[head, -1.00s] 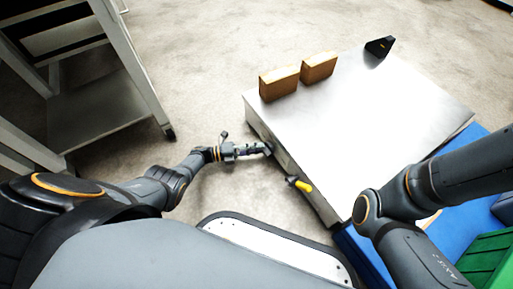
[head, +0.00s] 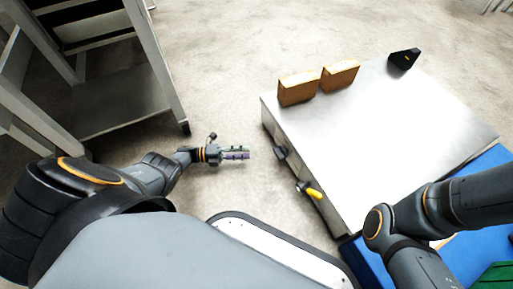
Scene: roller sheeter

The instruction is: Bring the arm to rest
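My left arm comes in from the left, and its gripper (head: 240,152) is over the floor, just left of the steel machine (head: 390,125). Its two fingers point right at the machine's front, a small gap between them, with nothing held. A dark knob (head: 280,152) on the machine's front is a short way beyond the fingertips, not touched. A second knob with a yellow handle (head: 314,194) sits nearer on the same front. My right arm crosses the lower right; its gripper is out of view.
Two brown blocks (head: 298,90) (head: 340,76) stand along the machine's far left edge, and a black wedge-shaped piece (head: 404,58) is at its back. A blue surface (head: 470,215) lies at right, with a green item (head: 497,277). A grey metal rack (head: 120,100) stands at left; floor between is clear.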

